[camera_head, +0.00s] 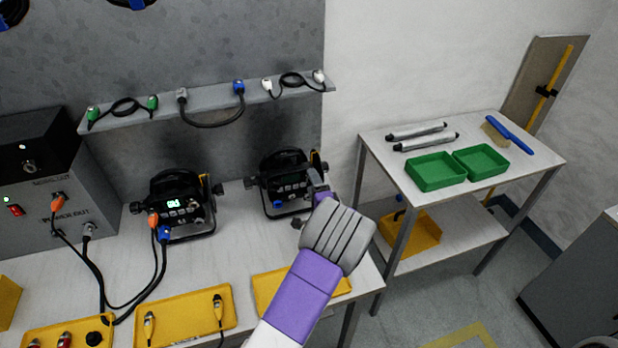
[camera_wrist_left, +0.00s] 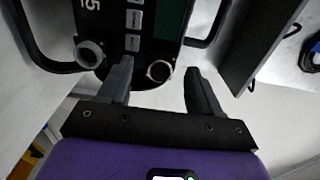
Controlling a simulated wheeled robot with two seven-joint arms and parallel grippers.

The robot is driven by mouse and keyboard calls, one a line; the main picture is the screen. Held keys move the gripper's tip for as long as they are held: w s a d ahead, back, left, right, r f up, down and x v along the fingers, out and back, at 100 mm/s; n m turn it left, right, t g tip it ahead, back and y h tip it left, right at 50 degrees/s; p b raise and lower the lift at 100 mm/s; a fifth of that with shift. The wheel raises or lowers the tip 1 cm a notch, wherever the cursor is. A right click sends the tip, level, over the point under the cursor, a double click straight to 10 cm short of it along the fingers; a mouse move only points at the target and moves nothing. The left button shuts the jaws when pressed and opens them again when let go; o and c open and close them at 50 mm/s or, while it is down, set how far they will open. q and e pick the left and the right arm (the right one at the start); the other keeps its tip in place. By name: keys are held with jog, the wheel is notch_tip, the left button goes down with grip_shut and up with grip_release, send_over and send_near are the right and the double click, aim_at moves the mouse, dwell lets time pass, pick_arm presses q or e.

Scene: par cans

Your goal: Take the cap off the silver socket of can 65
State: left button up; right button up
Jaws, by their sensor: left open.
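The can at the right on the bench (camera_head: 285,184) is black with a handle and a small front panel. In the left wrist view a "5" shows on the black can (camera_wrist_left: 133,62), with the rest of its number cut off. Two round fittings face the camera: a grey one (camera_wrist_left: 90,53) at the left and a pale-rimmed one (camera_wrist_left: 159,72) between my fingers. I cannot tell which is the silver socket or whether a cap covers it. My left gripper (camera_head: 319,190) is open in front of the can's right side, its fingers (camera_wrist_left: 160,73) on either side of the pale-rimmed fitting.
Another lit can (camera_head: 178,207) with orange and blue plugs stands to the left. Yellow trays (camera_head: 185,314) line the bench front. A shelf with short cables (camera_head: 210,100) hangs behind. A side table with green trays (camera_head: 435,171) stands right.

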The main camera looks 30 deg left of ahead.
pick_arm(q)
jog(key=shift+p, duration=0.35)
dwell(0.6)
grip_shut()
dwell(0.4)
jog(key=shift+s+d, duration=0.1)
jog(key=shift+p+v, duration=0.9)
jog(key=shift+v, duration=2)
